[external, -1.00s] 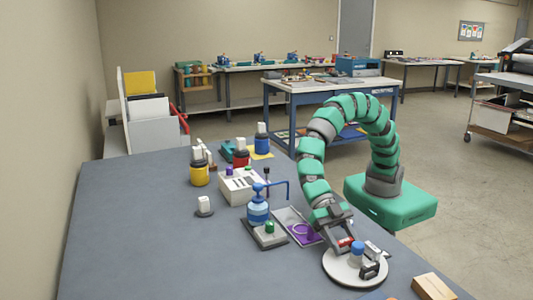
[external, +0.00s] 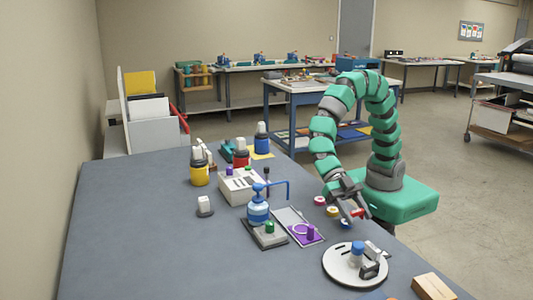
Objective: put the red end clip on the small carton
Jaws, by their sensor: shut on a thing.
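My gripper (external: 356,211) is shut on a small red piece, the red end clip (external: 358,212), and holds it over the table's right edge. The clip is partly covered by the fingers. A small tan carton (external: 434,287) lies at the front right corner of the table, well in front of and to the right of my gripper. Its lower part is cut off by the picture edge.
The table's left side is clear.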

